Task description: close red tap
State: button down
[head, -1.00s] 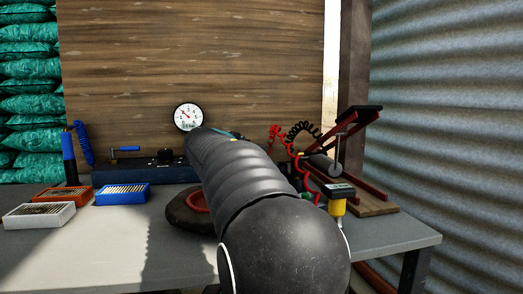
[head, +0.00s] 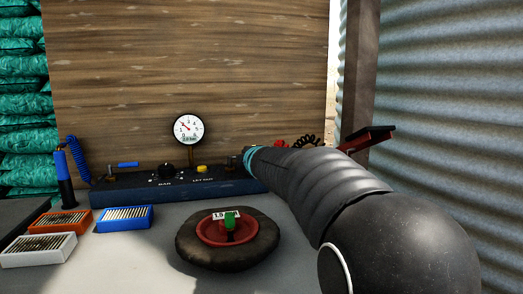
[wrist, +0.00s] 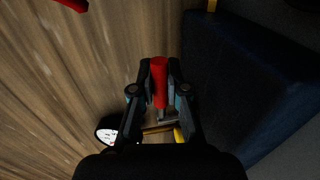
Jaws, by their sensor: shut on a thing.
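The red tap's handle (wrist: 159,82) shows in the wrist view as a red bar between the two fingers of my gripper (wrist: 160,72). The fingers are shut on it, one on each side. Below the red bar is a grey metal part, partly hidden by my gripper. In the head view my arm covers the right part of the dark blue box (head: 140,188), and I cannot see the red tap or the fingertips there.
A small wheel (head: 228,238) lies on the table in front. Needle boxes (head: 124,219) are at left.

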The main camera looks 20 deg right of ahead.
dwell(0.4)
jog(key=c, duration=1.2)
grip_release()
jog(key=shift+a, duration=0.1)
jog(key=shift+o, duration=0.2)
jog(key=shift+s, duration=0.1)
jog(key=shift+s+r, duration=0.1)
jog(key=shift+s, duration=0.25)
jog(key=v, duration=1.1)
jog(key=shift+s, duration=0.1)
